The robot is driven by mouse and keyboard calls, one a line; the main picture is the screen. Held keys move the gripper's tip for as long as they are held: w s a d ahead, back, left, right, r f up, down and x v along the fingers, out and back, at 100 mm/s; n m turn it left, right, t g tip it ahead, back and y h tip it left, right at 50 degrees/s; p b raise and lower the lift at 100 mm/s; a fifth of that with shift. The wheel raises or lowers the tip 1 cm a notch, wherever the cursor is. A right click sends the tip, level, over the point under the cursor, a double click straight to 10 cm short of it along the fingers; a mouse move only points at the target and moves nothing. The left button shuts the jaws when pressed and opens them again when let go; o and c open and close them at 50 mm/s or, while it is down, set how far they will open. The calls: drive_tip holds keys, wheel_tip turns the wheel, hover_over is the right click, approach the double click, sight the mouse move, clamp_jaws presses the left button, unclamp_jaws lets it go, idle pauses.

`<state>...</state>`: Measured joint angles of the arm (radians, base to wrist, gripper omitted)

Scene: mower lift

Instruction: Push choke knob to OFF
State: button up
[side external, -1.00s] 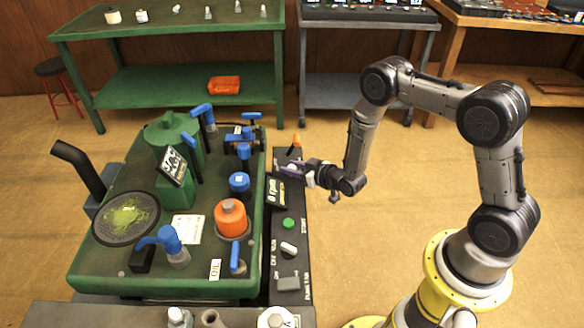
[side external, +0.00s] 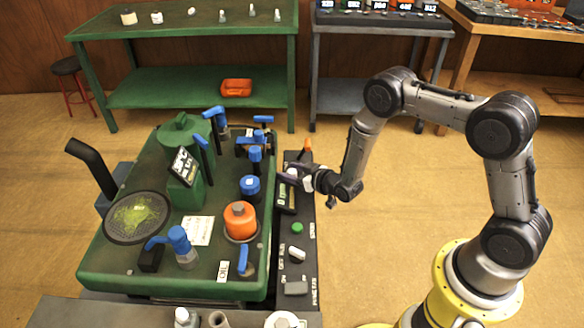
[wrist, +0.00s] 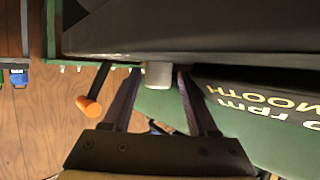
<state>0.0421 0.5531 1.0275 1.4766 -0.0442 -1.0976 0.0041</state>
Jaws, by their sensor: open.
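A pale grey knob (wrist: 158,75) sticks out from a dark panel face in the wrist view. I take it for the choke knob; I see no label on it. My gripper (wrist: 158,82) is open, with one finger on each side of this knob. I cannot tell whether either finger touches it. In the side view my gripper (side external: 287,174) is low over the dark control panel (side external: 313,270) at the mower's right edge. An "rpm" display (side external: 287,194) stands just in front of it. In the wrist view this display (wrist: 255,105) reads "rpm" and "SMOOTH".
An orange-tipped lever (side external: 306,147) stands just behind my gripper; it also shows in the wrist view (wrist: 90,107). A green button (side external: 297,228), a white switch (side external: 296,254) and a grey block (side external: 296,288) lie nearer along the panel. A blue cap (side external: 249,186) is left of the display.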

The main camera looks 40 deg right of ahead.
sight(302, 173)
drive_tip(key=shift+s+d+f, duration=0.15)
drive_tip(key=shift+s+d, duration=0.15)
drive_tip(key=shift+s, duration=0.1)
drive_tip(key=shift+s+d, duration=0.9)
drive_tip(key=v, duration=1.4)
drive_tip(key=w+a+r+t, duration=0.1)
drive_tip(key=w+r, duration=0.2)
drive_tip(key=r, duration=0.9)
drive_tip(key=w+a+r+n+t, duration=0.1)
drive_tip(key=w+r, duration=0.3)
drive_tip(key=r, duration=0.8)
drive_tip(key=shift+w+r+n+t+y, duration=0.3)
drive_tip(key=shift+r+t, duration=0.1)
drive_tip(key=shift+t, duration=0.3)
